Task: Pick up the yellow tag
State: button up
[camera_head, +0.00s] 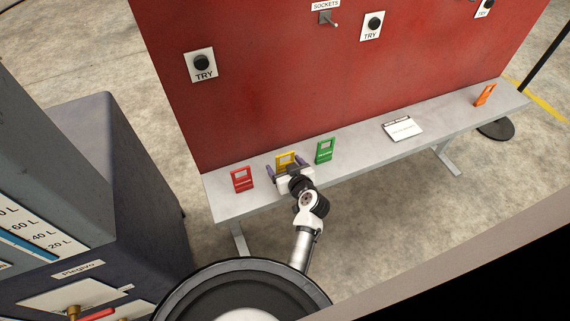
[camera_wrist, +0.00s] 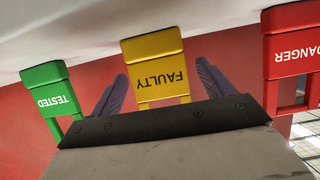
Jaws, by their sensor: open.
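The yellow tag (camera_head: 284,159) stands on the grey bench in the head view, between a red tag and a green tag. In the wrist view the yellow tag (camera_wrist: 156,64) reads FAULTY and appears upside down. My gripper (camera_head: 287,165) is at the yellow tag, its two purple fingers apart. In the wrist view one finger of my gripper (camera_wrist: 160,82) shows on each side of the tag. Whether the fingers touch it cannot be told. The tag's lower part in the head view is hidden by my gripper.
The red tag (camera_head: 241,179) and green tag (camera_head: 324,150) stand close on either side. An orange tag (camera_head: 485,95) and a white card (camera_head: 402,129) are farther right on the bench (camera_head: 360,154). A red panel (camera_head: 270,90) rises behind. A dark cabinet (camera_head: 150,190) stands at left.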

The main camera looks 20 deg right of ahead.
jog(key=shift+x, duration=1)
jog(key=c, duration=1.1)
jog(key=shift+o, duration=0.2)
notch_tip(320, 180, up, 20)
jog(key=b, duration=0.2)
